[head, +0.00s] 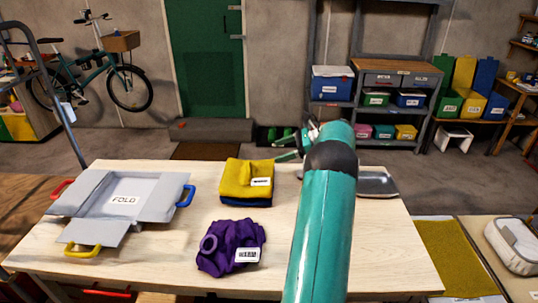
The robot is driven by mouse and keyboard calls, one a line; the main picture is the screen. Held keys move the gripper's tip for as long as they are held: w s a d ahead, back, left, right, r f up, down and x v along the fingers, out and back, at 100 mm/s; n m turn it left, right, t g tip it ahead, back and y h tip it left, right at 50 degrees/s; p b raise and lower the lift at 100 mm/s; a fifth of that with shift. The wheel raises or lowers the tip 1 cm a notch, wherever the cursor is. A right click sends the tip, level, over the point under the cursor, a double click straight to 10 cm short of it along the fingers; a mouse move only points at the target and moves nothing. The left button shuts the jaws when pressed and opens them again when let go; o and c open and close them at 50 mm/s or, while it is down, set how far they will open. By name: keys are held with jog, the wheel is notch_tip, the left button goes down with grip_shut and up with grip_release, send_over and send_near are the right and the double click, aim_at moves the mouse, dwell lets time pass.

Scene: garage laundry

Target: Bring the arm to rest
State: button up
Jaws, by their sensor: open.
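My teal arm reaches up from the bottom over the right half of the table (150,262). My gripper (282,148) is at its far end, above the table's back edge, pointing left with its fingers apart. It looks empty. Below and to the left of it lies a folded yellow cloth (236,178) with a white label, on top of a dark blue layer. A crumpled purple cloth (228,243) with a label lies nearer the front. My gripper touches neither cloth as far as I can tell.
A grey folding board (122,198) marked FOLD, with red, blue and yellow handles, lies at the table's left. A metal tray (378,183) is partly hidden behind my arm. Shelves with labelled bins (376,98) stand behind. The table's right front is clear.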

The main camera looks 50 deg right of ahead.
jog(key=shift+s+d+r, duration=0.2)
jog(key=shift+s+d, duration=0.1)
jog(key=shift+s, duration=0.1)
jog(key=shift+s, duration=0.1)
dwell(0.4)
